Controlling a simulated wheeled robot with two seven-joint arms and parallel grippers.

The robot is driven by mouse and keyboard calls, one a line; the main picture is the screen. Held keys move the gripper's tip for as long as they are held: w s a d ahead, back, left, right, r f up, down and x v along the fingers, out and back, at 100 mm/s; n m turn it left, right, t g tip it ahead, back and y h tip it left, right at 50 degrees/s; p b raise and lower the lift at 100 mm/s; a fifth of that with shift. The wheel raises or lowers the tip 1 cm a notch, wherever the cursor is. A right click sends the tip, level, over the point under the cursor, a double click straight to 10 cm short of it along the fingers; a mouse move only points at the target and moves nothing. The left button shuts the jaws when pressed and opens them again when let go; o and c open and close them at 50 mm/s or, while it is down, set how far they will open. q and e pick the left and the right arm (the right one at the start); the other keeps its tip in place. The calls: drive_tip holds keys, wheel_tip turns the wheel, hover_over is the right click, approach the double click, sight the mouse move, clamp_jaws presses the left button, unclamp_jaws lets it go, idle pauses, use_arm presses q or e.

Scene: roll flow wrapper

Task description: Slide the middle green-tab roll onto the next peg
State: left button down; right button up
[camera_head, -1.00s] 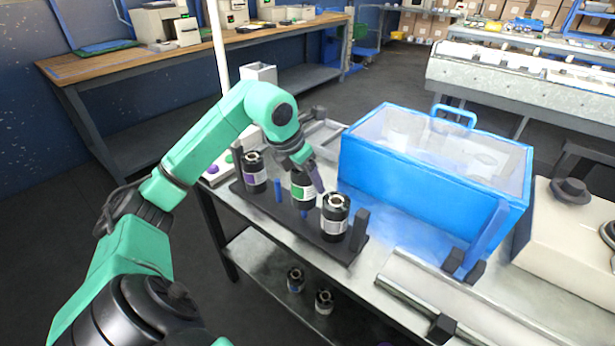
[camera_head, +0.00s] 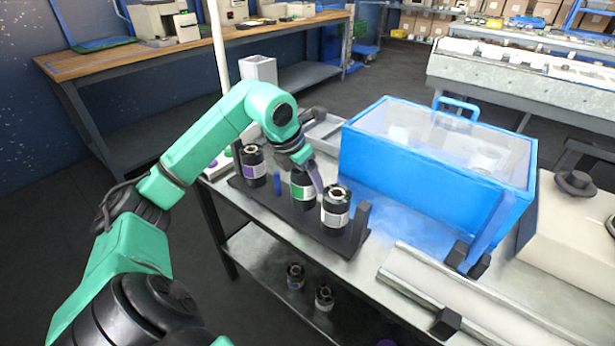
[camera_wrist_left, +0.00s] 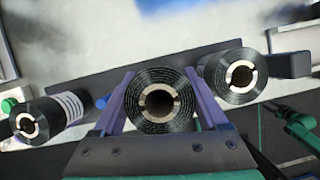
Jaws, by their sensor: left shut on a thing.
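The green-tab roll (camera_head: 302,193) is dark, with a white and green label, and stands upright over the middle of the black rack (camera_head: 291,223). My left gripper (camera_head: 308,172) is shut around it; in the wrist view its purple fingers flank the roll (camera_wrist_left: 161,100). I cannot tell whether a peg is inside its core. An empty blue peg (camera_head: 278,187) stands to its left. A purple-tab roll (camera_head: 254,170) stands at the rack's left end. A roll with a pale grey label (camera_head: 336,207) is close on its right. My right gripper is out of view.
A blue box with a clear lid (camera_head: 430,184) stands behind and right of the rack. A black end post (camera_head: 359,222) rises at the rack's right end. Two rolls stand on the lower shelf (camera_head: 285,307).

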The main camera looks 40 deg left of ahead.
use_arm(q)
unclamp_jaws()
drive_tip(key=shift+r, duration=0.1)
drive_tip(key=p+v, duration=0.2)
drive_tip(key=v, duration=1.2)
drive_tip(key=shift+s+r, duration=0.2)
